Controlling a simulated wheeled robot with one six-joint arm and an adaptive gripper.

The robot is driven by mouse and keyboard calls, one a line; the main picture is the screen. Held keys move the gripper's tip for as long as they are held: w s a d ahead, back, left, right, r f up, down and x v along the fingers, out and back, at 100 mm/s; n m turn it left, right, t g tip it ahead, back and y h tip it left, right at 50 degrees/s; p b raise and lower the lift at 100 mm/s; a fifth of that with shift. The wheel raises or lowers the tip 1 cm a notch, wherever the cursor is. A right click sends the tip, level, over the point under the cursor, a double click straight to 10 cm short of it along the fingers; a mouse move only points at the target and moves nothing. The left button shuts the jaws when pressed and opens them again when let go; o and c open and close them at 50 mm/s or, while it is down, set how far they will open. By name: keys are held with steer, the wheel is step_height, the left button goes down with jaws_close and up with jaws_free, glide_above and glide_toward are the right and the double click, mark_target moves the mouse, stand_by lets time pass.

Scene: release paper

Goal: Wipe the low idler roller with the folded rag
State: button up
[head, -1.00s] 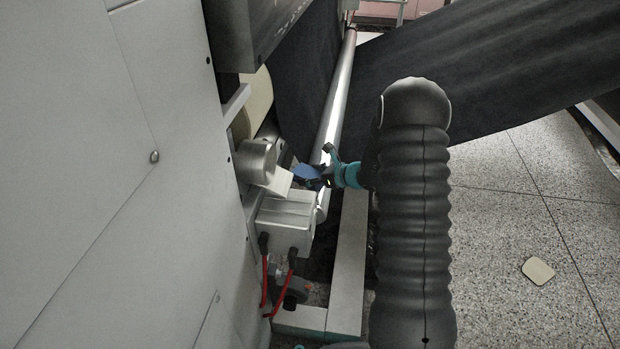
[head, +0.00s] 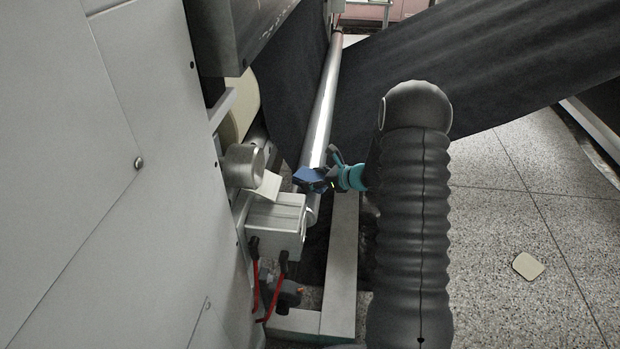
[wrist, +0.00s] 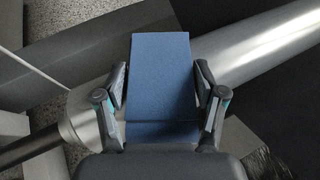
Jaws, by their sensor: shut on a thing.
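The low idler roller (head: 322,110) is a long shiny metal cylinder running away from me beside the machine frame. It also crosses the wrist view (wrist: 258,48) behind the rag. My gripper (head: 327,175) is at the roller's near end. It is shut on the folded rag (wrist: 161,75), a blue flat pad held between both fingers in the wrist view. In the head view the rag (head: 308,176) lies over the roller's near end. I cannot tell for certain whether it presses on the metal. Part of the roller is hidden behind the rag.
A metal beam (head: 339,265) runs low beside the roller. A dark web (head: 470,80) slants across the back. The speckled floor at right is free except for a small beige pad (head: 528,266).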

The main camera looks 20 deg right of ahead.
mark_target(313, 177)
steer(key=shift+r+p, duration=1.65)
steer(key=shift+r, duration=1.3)
steer(key=shift+r+p, duration=0.95)
steer(key=shift+r, duration=0.6)
steer(key=shift+f, duration=0.1)
